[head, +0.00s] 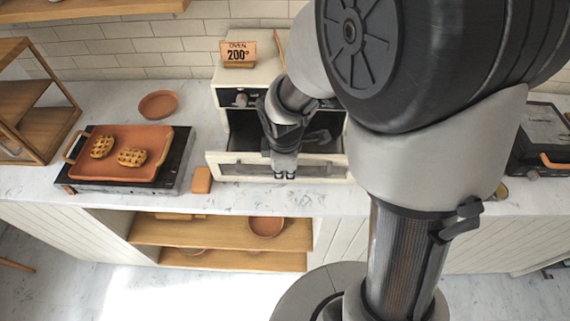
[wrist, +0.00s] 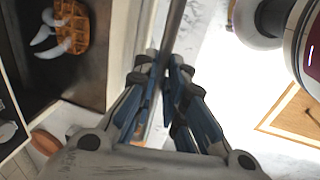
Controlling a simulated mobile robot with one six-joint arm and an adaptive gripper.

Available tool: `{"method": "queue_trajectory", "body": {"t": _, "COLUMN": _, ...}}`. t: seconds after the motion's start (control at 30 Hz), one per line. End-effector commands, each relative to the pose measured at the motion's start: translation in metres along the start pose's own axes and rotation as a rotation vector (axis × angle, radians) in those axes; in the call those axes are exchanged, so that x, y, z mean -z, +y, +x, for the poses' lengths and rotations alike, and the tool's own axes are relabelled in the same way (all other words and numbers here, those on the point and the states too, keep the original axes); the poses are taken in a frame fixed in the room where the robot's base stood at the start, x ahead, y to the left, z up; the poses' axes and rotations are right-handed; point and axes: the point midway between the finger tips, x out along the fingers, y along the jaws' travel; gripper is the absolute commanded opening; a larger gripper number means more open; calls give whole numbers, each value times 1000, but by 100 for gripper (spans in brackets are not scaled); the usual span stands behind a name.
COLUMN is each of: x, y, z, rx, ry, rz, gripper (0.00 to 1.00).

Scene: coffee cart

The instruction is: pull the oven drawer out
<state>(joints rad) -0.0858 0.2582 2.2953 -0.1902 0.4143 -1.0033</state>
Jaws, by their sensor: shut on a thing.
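The oven drawer (head: 232,168) stands pulled out from the cream oven (head: 232,75), its dark inside open to view from above. My gripper (head: 284,172) reaches down over the drawer's front. In the wrist view, my gripper's fingers (wrist: 163,75) are closed around the long grey handle bar (wrist: 175,28). The drawer's dark interior (wrist: 75,75) lies left of the bar there. A brown gridded piece with white curved parts (wrist: 70,28) lies inside. My arm hides part of the drawer's right side in the head view.
A griddle with a terracotta tray (head: 128,168) holding two waffles stands on the counter left of the drawer. A small terracotta block (head: 201,180) sits close to the drawer's left front corner. A round terracotta dish (head: 158,104) lies behind. Open shelves (head: 190,232) are below the counter.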

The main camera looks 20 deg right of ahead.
Motion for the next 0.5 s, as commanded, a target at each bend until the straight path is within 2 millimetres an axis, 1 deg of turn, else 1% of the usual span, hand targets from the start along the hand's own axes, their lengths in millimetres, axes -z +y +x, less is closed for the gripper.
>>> {"method": "queue_trajectory", "body": {"t": 0.47, "x": 0, "y": -2, "z": -1, "rx": -1, "ry": 0, "rz": 0, "gripper": 0}}
{"method": "queue_trajectory", "body": {"t": 0.5, "x": 0, "y": -2, "z": -1, "rx": -1, "ry": 0, "rz": 0, "gripper": 14}}
